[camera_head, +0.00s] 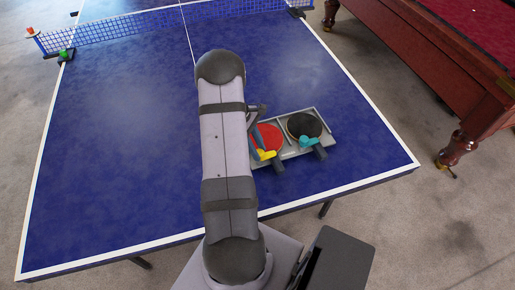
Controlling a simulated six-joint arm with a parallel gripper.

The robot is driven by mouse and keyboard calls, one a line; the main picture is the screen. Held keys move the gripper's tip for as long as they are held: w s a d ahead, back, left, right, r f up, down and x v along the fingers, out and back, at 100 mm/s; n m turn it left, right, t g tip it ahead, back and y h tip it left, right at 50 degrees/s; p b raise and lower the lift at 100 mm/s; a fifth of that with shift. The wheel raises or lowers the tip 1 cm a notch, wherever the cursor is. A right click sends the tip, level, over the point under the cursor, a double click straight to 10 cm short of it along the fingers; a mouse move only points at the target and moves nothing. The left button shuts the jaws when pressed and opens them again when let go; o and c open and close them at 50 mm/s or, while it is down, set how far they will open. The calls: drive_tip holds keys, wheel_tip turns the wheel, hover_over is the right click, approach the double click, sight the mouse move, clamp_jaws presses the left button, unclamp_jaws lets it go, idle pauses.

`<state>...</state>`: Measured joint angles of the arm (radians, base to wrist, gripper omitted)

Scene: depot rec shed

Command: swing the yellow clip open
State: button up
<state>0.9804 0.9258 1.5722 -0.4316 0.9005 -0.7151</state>
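The yellow clip (264,155) lies across the handle end of the red paddle (268,137), in the left half of a grey tray (291,152) on the blue table. My own arm hides part of the tray's left side. My gripper (258,138) shows only in part beside the arm, pointing down close to the yellow clip. I cannot tell whether it touches the clip or how far its fingers are apart.
A black paddle (304,125) with a teal clip (309,142) lies in the tray's right half. The net (150,25) crosses the far end of the table (120,130). A pool table (450,60) stands at right. The table around the tray is clear.

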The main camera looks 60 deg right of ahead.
drive_tip(key=shift+m, duration=0.4)
drive_tip(key=m+y+b, duration=0.1)
drive_tip(key=m, duration=0.2)
drive_tip(key=shift+d+m+y+b, duration=0.2)
drive_tip(key=shift+m+y+b, duration=0.2)
drive_tip(key=m, duration=0.2)
drive_tip(key=m+t+y+b, duration=0.1)
drive_tip(key=m, duration=0.1)
drive_tip(key=shift+s+d+m, duration=0.1)
drive_tip(key=shift+d+m, duration=0.05)
drive_tip(key=shift+m, duration=0.15)
drive_tip(key=m, duration=0.2)
drive_tip(key=m+t+y+b, duration=0.1)
drive_tip(key=m, duration=0.1)
drive_tip(key=shift+s+t, duration=0.15)
drive_tip(key=shift+t, duration=0.15)
drive_tip(key=m+t, duration=0.1)
drive_tip(key=m, duration=0.3)
drive_tip(key=shift+s+d+r+m+y, duration=0.1)
drive_tip(key=shift+m+y, duration=0.2)
drive_tip(key=shift+y, duration=0.1)
drive_tip(key=shift+t, duration=0.3)
drive_tip(key=o, duration=1.1)
drive_tip(key=shift+c, duration=0.2)
